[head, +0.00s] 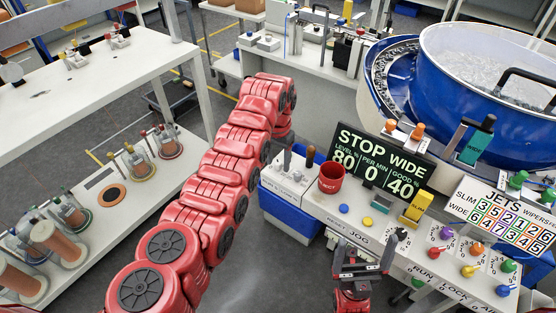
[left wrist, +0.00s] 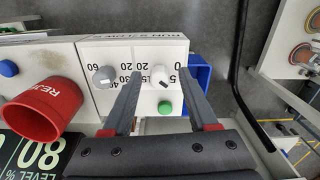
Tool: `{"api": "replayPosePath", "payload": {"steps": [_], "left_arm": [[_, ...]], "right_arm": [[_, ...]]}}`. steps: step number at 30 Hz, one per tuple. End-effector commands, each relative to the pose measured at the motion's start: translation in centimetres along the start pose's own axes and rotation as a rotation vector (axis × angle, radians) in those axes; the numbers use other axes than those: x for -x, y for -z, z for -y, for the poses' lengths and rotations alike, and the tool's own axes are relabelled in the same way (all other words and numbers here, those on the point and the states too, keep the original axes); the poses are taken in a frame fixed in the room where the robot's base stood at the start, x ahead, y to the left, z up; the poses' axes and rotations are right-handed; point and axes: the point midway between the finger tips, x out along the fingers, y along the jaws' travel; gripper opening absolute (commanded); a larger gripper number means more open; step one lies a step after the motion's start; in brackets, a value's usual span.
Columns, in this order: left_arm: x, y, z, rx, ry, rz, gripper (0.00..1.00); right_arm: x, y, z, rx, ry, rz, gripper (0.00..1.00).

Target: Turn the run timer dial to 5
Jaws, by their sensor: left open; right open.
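The white dial knob (left wrist: 158,74) has a dark mark. It sits on a white panel (left wrist: 140,52) with numbers such as 5, 15 and 20 around it; the panel's title is partly hidden. A grey knob (left wrist: 104,76) is beside it. My left gripper (left wrist: 161,76) is open, its fingers on either side of the white knob in the picture; I cannot tell whether they touch it. In the head view the dial box (head: 279,178) is below my left wrist, and the knob is not clear. My right gripper (head: 363,262) is open and empty at the front of the bench.
The red reject cup (head: 331,178) stands close beside the dial box; it also shows in the left wrist view (left wrist: 42,110). A green button (left wrist: 165,107) is by the white knob. A blue bin (head: 290,212) is below.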

Motion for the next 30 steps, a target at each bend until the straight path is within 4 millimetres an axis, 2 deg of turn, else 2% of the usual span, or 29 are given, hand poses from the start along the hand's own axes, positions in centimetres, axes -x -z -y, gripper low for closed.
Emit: {"api": "replayPosePath", "payload": {"steps": [5,8,15,19,25,27,30], "left_arm": [[0.2,0.0,0.0,0.0,0.0,-0.001,0.59],[1.3,0.2,0.1,0.0,0.001,-0.005,0.59],[6.5,0.1,0.1,0.0,0.003,-0.006,0.59],[8.9,0.0,0.1,0.001,0.002,-0.002,0.59],[12.1,0.0,-0.1,-0.001,0.0,-0.002,0.59],[14.5,0.1,-0.2,-0.001,-0.001,-0.002,0.59],[16.0,0.0,0.0,0.001,0.0,-0.001,0.59]], "right_arm": [[0.1,0.0,0.0,0.0,0.0,0.0,1.0],[0.4,-0.1,0.0,0.0,0.0,0.0,1.0],[1.6,-0.3,0.1,0.0,0.0,0.0,1.0],[1.9,-0.3,0.1,0.0,0.0,0.0,1.0],[1.1,-0.2,0.1,0.0,0.0,0.0,1.0],[-1.2,0.2,-0.1,0.0,0.0,0.0,1.0],[-2.7,0.5,-0.1,0.0,0.0,0.0,1.0]]}}
